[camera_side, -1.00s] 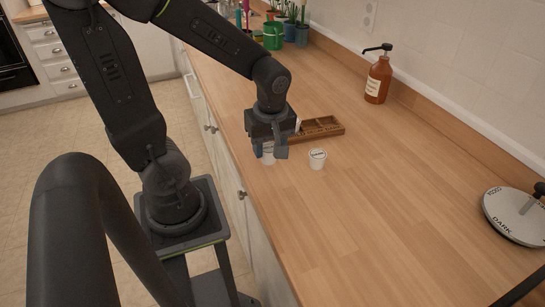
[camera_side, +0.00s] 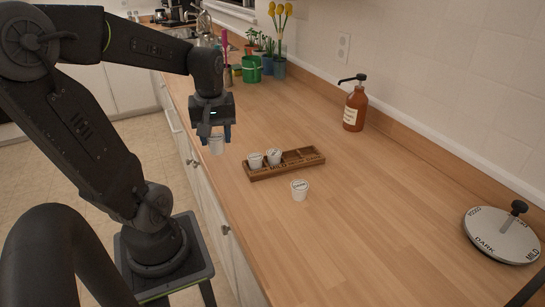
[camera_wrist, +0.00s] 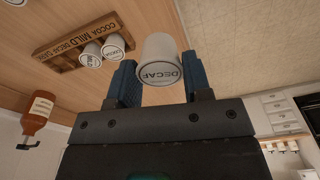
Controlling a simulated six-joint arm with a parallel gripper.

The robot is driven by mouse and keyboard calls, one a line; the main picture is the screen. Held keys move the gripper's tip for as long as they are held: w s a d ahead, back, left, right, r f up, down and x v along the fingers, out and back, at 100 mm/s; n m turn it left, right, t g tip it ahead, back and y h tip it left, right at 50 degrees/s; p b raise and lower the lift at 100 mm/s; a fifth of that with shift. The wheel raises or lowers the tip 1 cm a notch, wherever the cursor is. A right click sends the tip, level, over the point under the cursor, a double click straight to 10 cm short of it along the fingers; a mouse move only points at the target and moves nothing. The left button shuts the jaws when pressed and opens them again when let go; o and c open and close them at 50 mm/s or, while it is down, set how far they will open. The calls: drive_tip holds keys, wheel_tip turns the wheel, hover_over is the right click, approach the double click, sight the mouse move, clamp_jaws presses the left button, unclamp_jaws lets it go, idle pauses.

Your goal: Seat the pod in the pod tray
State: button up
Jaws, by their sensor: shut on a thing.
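My gripper (camera_side: 218,136) is shut on a white pod (camera_side: 216,146), held above the counter to the left of the pod tray. In the wrist view the held pod (camera_wrist: 160,62) reads DECAF and sits between the blue fingers, tilted in that picture. The wooden pod tray (camera_side: 310,162) lies on the counter. Two white pods (camera_side: 255,160) (camera_side: 274,156) sit in its left part; its right part looks empty. Another white pod (camera_side: 300,190) stands on the counter in front of the tray.
A round metal disc with a knob (camera_side: 502,236), lettered DARK and MILD, lies at the right. A brown pump bottle (camera_side: 355,108) stands by the back wall. Potted plants (camera_side: 252,68) stand at the far end. The counter between tray and disc is clear.

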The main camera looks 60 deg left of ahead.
drive_tip(key=w+a+m, duration=0.5)
drive_tip(key=w+m, duration=0.2)
drive_tip(key=m+t+h, duration=0.1)
drive_tip(key=m, duration=0.7)
hover_over(293, 159)
drive_tip(key=f, duration=0.7)
drive_tip(key=shift+s, duration=0.35)
drive_tip(key=shift+f, duration=2)
drive_tip(key=shift+f, duration=0.2)
drive_tip(key=o, duration=0.9)
